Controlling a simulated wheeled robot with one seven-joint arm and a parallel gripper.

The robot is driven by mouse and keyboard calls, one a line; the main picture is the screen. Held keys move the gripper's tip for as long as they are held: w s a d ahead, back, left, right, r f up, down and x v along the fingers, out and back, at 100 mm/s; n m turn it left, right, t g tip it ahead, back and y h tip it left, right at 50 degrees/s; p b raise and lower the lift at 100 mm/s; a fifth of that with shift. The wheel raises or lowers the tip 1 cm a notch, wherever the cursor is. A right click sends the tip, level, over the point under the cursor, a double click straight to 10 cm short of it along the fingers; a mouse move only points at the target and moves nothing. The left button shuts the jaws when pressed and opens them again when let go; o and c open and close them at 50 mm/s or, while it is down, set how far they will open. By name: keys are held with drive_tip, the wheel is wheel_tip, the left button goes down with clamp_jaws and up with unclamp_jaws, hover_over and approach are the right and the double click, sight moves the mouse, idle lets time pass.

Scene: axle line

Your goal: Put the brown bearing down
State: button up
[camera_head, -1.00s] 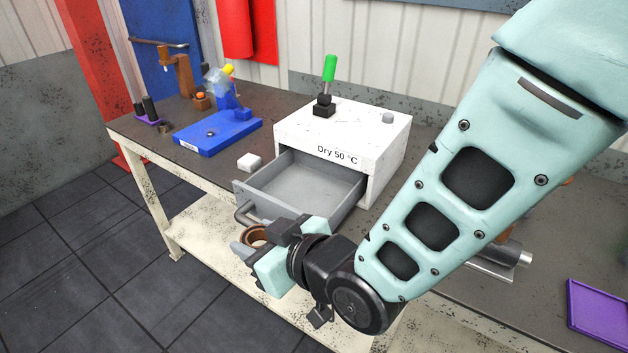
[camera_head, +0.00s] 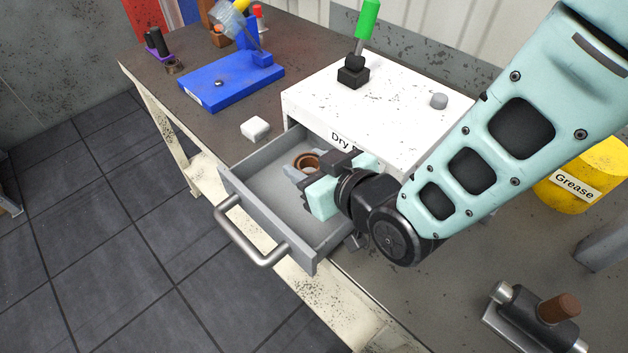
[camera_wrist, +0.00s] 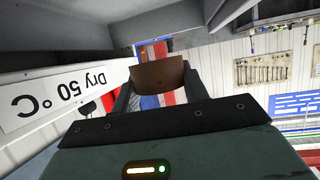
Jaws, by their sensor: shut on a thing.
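The brown bearing (camera_head: 307,161) is a ring held between the fingers of my gripper (camera_head: 299,172). It also shows in the wrist view as a brown curved band (camera_wrist: 157,75) between the two dark fingers. My gripper is shut on it, over the open grey drawer (camera_head: 238,197) of the white box marked "Dry 50 °C" (camera_head: 400,110). I cannot tell whether the bearing touches the drawer floor. The right part of the drawer is hidden behind my wrist.
The drawer's bar handle (camera_head: 238,238) juts out past the table edge. A small white block (camera_head: 255,128) and a blue base plate (camera_head: 228,82) stand to the left. A green-handled lever (camera_head: 367,20) rises from the box. A yellow Grease can (camera_head: 582,178) stands right.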

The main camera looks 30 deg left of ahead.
wheel_tip(320, 180, down, 7)
drive_tip(key=shift+r+p, duration=0.1)
drive_tip(key=shift+p, duration=0.7)
drive_tip(key=shift+f+b, duration=0.6)
drive_tip(key=shift+b, duration=0.1)
drive_tip(key=shift+s+d+f, duration=0.1)
drive_tip(key=shift+f, duration=0.05)
drive_tip(key=o, duration=1.2)
drive_tip(key=shift+s+d+f, duration=0.1)
drive_tip(key=shift+f, duration=0.1)
drive_tip(key=shift+c, duration=0.2)
drive_tip(key=shift+r+p, duration=0.5)
drive_tip(key=shift+p, duration=0.05)
drive_tip(key=shift+d+r, duration=0.15)
drive_tip(key=shift+r, duration=0.05)
drive_tip(key=b+v, duration=0.2)
drive_tip(key=v, duration=0.9)
drive_tip(key=shift+d+r, duration=0.2)
drive_tip(key=shift+r, duration=0.15)
